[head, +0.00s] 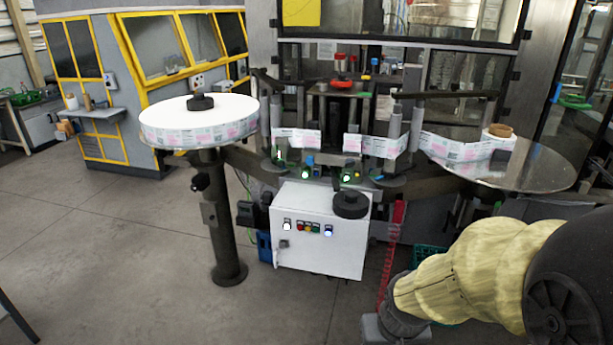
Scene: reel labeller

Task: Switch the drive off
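The drive sits in a labelling machine with a white control box (318,255) low in its middle. A small dark switch or lock (284,244) is below the left one. I cannot tell which control is the drive switch, and no lettering is readable. A black round knob (351,205) sits at the box's upper right. My arm, in a yellow sleeve, enters at the lower right; its gripper fingers are not visible.
A large white label reel (200,112) on a dark post (223,225) stands left of the box. A glossy disc (535,165) reaches out at the right. A red chain-like strip (391,255) hangs right of the box. The floor in front is clear.

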